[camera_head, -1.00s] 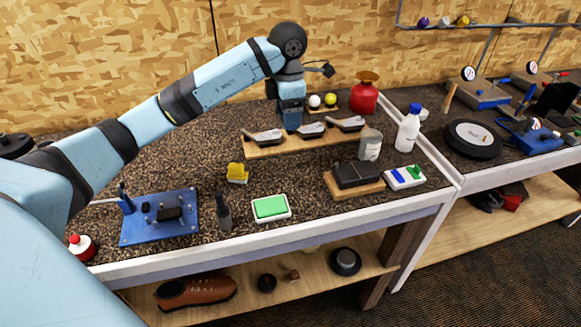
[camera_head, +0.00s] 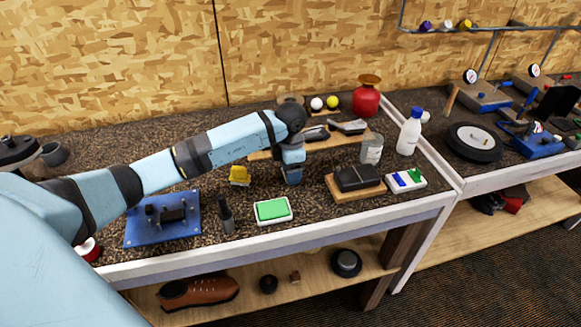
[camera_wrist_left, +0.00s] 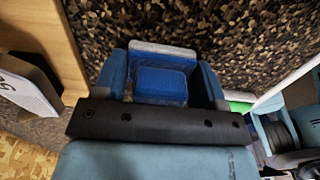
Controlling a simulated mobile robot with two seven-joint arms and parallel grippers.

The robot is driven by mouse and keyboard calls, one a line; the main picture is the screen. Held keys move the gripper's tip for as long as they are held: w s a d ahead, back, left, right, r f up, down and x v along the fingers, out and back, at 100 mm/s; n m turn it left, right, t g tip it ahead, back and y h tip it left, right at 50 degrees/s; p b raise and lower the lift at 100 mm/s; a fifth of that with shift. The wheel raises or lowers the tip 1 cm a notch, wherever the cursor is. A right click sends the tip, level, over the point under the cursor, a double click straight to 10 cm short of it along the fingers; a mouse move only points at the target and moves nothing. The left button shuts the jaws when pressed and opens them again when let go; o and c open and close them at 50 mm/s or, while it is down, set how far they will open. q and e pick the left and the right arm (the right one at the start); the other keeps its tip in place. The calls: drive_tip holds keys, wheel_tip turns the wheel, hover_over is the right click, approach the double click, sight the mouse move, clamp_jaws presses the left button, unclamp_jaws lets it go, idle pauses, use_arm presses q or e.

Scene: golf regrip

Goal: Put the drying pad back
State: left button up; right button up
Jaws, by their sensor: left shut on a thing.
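My left gripper (camera_head: 292,178) points down over the dark speckled worktop, between a yellow block and a wooden stand with a black block. In the left wrist view its two fingers (camera_wrist_left: 161,84) are shut on a blue pad-like piece (camera_wrist_left: 160,84) with a pale grey far edge, which I take to be the drying pad. In the head view the gripper hides this piece. I cannot tell whether it touches the worktop. A white tray with a green pad (camera_head: 272,210) lies in front of the gripper. My right gripper is not in view.
The yellow block (camera_head: 239,175) is left of the gripper. The wooden stand with the black block (camera_head: 357,179) is to the right, beside a white tray with blue and green pieces (camera_head: 406,180). A wooden rack (camera_head: 338,142) with dark-topped items stands behind. A blue fixture (camera_head: 162,219) is at left.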

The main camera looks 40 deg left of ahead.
use_arm(q)
drive_tip(key=o, duration=0.5)
drive_tip(key=shift+f, duration=0.1)
drive_tip(key=o, duration=0.4)
drive_tip(key=shift+r, duration=0.2)
wheel_tip(320, 180, up, 12)
drive_tip(key=shift+b, duration=0.65)
